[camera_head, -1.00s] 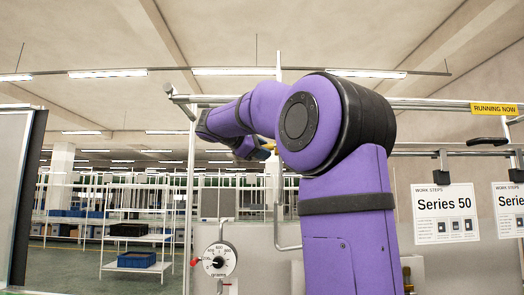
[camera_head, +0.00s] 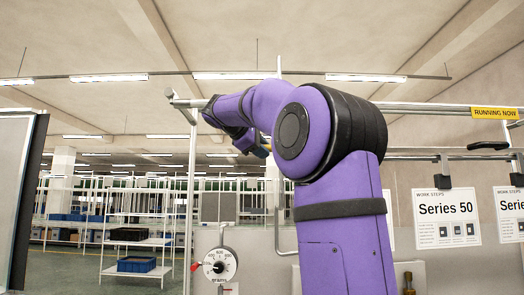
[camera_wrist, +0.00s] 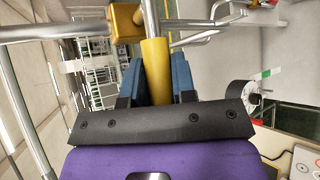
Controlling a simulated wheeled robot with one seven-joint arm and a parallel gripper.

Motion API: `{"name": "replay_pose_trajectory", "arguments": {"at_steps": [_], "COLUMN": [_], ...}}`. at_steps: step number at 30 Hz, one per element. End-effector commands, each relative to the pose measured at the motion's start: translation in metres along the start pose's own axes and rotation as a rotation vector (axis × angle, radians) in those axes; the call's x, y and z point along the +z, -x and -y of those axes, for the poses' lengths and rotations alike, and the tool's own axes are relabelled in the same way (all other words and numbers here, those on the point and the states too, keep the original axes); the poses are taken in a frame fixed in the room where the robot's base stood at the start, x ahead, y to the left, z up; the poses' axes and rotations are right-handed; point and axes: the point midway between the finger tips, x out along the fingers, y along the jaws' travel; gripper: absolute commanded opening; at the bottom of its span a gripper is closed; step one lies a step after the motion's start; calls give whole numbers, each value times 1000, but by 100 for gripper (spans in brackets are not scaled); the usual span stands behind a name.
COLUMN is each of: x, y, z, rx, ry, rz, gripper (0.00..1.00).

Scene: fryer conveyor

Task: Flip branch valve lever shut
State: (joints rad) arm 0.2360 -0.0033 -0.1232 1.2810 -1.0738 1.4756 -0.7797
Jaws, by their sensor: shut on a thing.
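The yellow lever (camera_wrist: 156,72) points toward my gripper in the wrist view. A yellow block-shaped valve body (camera_wrist: 125,23) sits beside its far end, on a metal pipe. My gripper (camera_wrist: 156,80) has blue fingers on both sides of the lever and is shut on it. In the head view my gripper (camera_head: 257,149) is small and mostly hidden behind my purple arm. The lever's grip there cannot be made out.
A metal pipe (camera_head: 420,106) runs across at arm height, with a "RUNNING NOW" label (camera_head: 495,113). A round dial (camera_head: 219,265) stands below the arm. Hanging work-step signs (camera_head: 447,217) are at right. White shelving (camera_head: 140,240) stands in the background.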

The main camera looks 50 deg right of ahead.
Motion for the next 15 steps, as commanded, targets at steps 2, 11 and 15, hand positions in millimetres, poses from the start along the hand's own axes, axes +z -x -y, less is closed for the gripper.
{"name": "replay_pose_trajectory", "arguments": {"at_steps": [2, 11, 15], "x": [0, 0, 0], "y": [0, 0, 3], "z": [0, 0, 0], "rx": [1, 1, 1], "ry": [-1, 0, 0], "rz": [-1, -1, -1], "gripper": [27, 51, 51]}}
